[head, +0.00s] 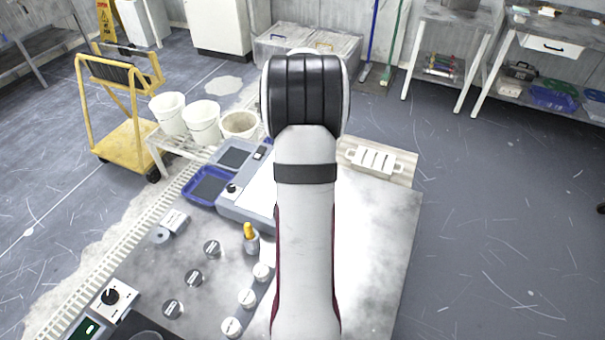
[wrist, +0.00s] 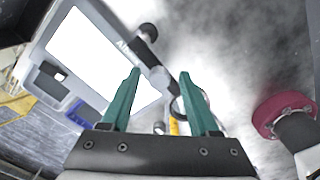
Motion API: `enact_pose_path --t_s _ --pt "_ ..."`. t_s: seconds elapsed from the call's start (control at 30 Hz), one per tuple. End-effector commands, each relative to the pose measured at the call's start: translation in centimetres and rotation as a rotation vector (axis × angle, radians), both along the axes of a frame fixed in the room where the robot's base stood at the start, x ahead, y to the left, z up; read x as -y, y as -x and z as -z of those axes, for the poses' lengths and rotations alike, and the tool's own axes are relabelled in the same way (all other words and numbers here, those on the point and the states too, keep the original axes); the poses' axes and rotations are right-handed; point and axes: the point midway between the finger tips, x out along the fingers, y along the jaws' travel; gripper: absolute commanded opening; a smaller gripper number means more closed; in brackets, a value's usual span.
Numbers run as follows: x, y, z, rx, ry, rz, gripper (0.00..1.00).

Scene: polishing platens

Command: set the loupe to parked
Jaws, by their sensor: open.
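In the wrist view, what looks like the loupe is a dark swing arm (wrist: 149,66) with a round ring (wrist: 203,98) at its lower right end and a black knob (wrist: 148,32) near its upper end. It lies beside a bright white panel (wrist: 95,50) in a grey housing. My gripper (wrist: 160,74) has two green fingers, apart, with the dark arm showing between their tips. I cannot tell whether they touch it. The right finger partly covers the ring. In the head view my arm hides the loupe and my gripper; the grey housing (head: 246,208) shows at its left.
On the bench (head: 380,240) are a blue tray (head: 207,187), a yellow-topped bottle (head: 251,238), several dark pucks and several white-topped ones (head: 246,299) on the left. A white slotted rack (head: 374,160) stands behind. White buckets (head: 201,122) are at back left. The bench's right side looks bare.

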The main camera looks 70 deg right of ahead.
Motion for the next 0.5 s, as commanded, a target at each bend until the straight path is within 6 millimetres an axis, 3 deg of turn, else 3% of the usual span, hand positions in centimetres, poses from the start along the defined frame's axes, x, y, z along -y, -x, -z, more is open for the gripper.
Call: enact_pose_path --t_s 0.13,0.23,0.5 --pt "0.0 0.0 -0.4 0.001 0.001 0.000 0.61" --pt "0.1 0.0 -1.8 0.001 0.004 0.000 0.61" --pt "0.1 0.0 -10.1 0.002 0.006 0.000 0.61"
